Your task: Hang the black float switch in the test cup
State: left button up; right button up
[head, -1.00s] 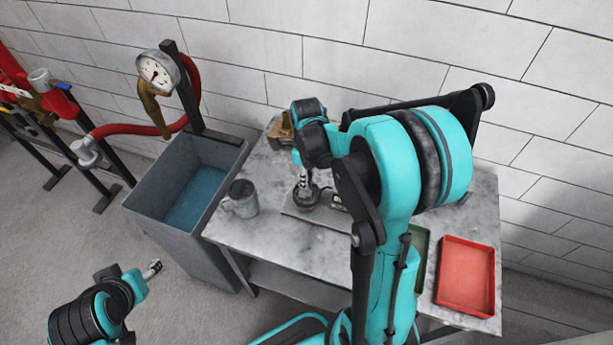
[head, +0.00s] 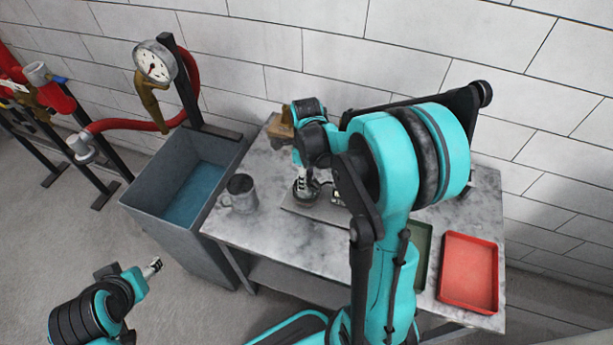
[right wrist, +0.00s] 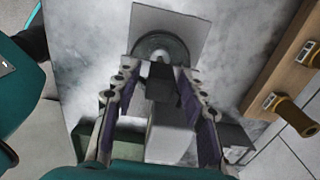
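A grey mug-like cup (head: 240,193), which I take for the test cup, stands upright on the marbled table left of my right gripper. My right gripper (head: 304,186) points down over a dark round object (head: 301,197) on a grey plate. In the right wrist view the two fingers of my right gripper (right wrist: 156,76) are spread. A round dark-rimmed disc (right wrist: 160,43) lies beyond the tips, and a black block (right wrist: 160,84) shows between the fingers with gaps. I cannot tell which is the float switch. My left gripper (head: 152,268) is away from the table; its opening is unclear.
A grey tank (head: 150,212) with blue water stands left of the table, with a pressure gauge (head: 155,62) and red hose (head: 188,88) above. A red tray (head: 468,272) lies at the right beside a green tray (head: 418,250). A brown block (head: 281,130) stands behind.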

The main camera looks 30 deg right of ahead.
notch_tip(320, 180, up, 12)
dwell(0.7)
dwell(0.4)
